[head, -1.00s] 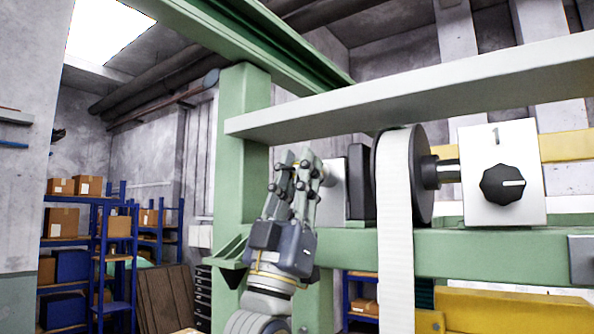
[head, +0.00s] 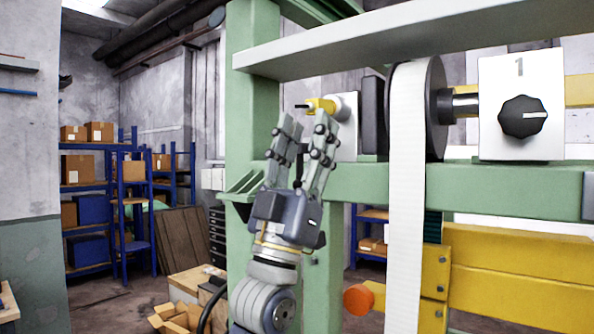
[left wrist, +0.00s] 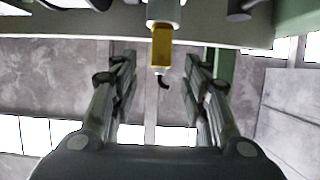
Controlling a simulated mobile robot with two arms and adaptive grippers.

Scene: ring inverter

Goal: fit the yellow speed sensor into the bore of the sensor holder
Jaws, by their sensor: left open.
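The yellow speed sensor (head: 322,105) sticks out to the left from a light grey block, the sensor holder (head: 346,125), on the green frame. Its dark tip or cable end points left. In the left wrist view the yellow sensor (left wrist: 161,47) hangs from the pale holder (left wrist: 164,12), with a short black cable at its free end. My left gripper (head: 305,118) is open and empty, just below the sensor in the head view. In the left wrist view its fingers stand apart on either side of the sensor's line, not touching it. My right gripper is not in view.
A dark disc (head: 436,108) with a white belt (head: 407,200) stands right of the holder. A white panel with a black knob (head: 523,117) is farther right. A grey beam (head: 400,40) runs above. Blue shelves with boxes stand far left.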

